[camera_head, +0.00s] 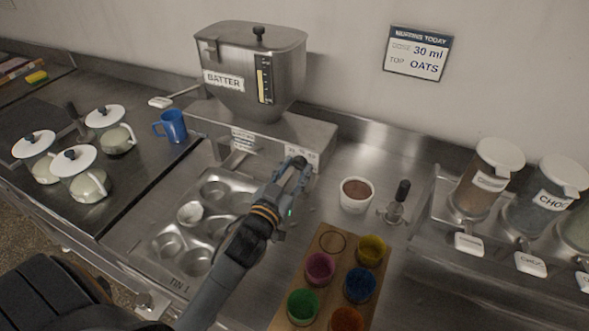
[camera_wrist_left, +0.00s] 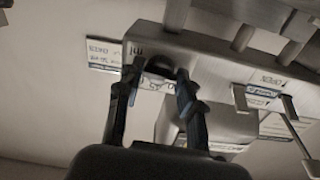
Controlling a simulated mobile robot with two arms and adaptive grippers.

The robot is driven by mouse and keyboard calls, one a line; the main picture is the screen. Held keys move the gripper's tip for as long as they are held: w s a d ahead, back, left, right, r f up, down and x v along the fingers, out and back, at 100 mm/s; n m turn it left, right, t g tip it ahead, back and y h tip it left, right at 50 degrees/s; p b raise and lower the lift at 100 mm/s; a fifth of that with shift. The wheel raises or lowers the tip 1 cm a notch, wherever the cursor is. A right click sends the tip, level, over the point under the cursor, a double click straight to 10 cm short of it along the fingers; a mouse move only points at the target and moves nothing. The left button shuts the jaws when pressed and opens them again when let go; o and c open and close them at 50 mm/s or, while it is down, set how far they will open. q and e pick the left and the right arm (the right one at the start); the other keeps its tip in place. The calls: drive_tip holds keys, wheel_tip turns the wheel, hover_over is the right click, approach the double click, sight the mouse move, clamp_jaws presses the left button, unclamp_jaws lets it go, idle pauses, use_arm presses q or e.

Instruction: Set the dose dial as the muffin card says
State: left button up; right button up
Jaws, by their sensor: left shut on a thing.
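The muffin card (camera_head: 416,53) on the wall reads "MUFFINS TODAY", dose 30 ml, top OATS. The batter machine (camera_head: 255,75) stands against the wall with a steel base below its hopper. My left gripper (camera_head: 297,165) is at the right part of the base's front, where the dial is mostly hidden behind it. In the left wrist view the gripper (camera_wrist_left: 160,72) is shut on a dark dose dial (camera_wrist_left: 167,68), one finger on each side. Part of a printed scale with "ml" shows around the dial; its pointer and setting cannot be read. My right gripper is not in view.
A muffin tin (camera_head: 154,250) lies below the machine. A blue mug (camera_head: 171,126) and several lidded pots stand left. A white cup (camera_head: 356,195) and a wooden board (camera_head: 318,262) with coloured cups are right of my left arm. Labelled jars (camera_head: 487,180) stand far right.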

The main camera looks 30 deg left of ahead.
use_arm(q)
drive_tip(key=m+p, duration=0.1)
drive_tip(key=m, duration=0.3)
drive_tip(key=shift+r, duration=0.1)
drive_tip(key=shift+m+p, duration=0.7)
drive_tip(key=shift+m, duration=1.2)
drive_tip(key=o, duration=1.2)
drive_tip(key=shift+c, duration=0.2)
drive_tip(key=s, duration=1.2)
drive_tip(key=shift+d, duration=0.35)
